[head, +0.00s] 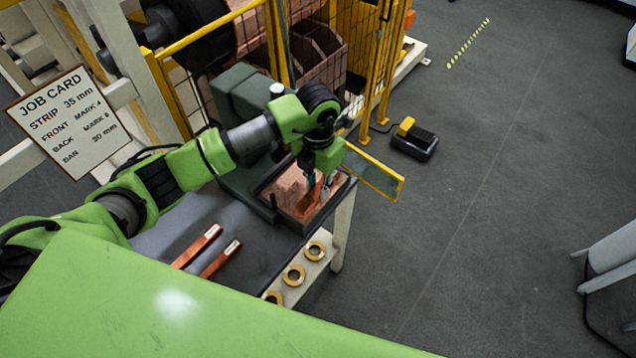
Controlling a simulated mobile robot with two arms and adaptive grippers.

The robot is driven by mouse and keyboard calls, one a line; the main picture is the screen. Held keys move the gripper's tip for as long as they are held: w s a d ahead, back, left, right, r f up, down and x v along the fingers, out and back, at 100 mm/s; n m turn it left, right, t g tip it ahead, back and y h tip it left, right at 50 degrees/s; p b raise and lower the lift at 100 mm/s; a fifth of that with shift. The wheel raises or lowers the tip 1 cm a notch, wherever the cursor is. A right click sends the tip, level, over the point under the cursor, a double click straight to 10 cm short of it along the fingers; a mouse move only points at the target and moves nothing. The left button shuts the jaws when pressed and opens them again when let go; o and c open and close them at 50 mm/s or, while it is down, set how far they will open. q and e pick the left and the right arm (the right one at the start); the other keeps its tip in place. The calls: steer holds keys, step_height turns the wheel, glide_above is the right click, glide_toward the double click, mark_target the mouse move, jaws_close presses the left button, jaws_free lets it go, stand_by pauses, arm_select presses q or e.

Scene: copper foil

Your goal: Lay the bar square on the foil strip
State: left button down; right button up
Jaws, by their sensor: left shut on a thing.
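My left gripper (321,188) reaches down at the right end of the bench, over a dark-edged tray or bed with a copper-coloured surface (284,184). The foil strip cannot be told apart from the copper surface. Two more copper bars with pale end labels, a far one (196,247) and a near one (217,261), lie side by side on the bench. My right gripper is not in view.
A job card (68,121) reads strip 35 mm, front mark 4, back mark 6, bar 30 mm. A dark green machine body (243,95) and yellow guard (372,60) stand behind. A foot pedal (414,140) is on the floor.

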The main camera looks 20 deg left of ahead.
mark_target(318, 189)
arm_select(q)
steer(key=c, duration=2.2)
jaws_free()
steer(key=shift+f, duration=0.15)
steer(key=o, duration=0.4)
steer(key=shift+r, duration=0.35)
step_height(318, 189, up, 12)
steer(key=b, duration=0.4)
steer(key=shift+f, duration=0.1)
steer(key=shift+f, duration=0.1)
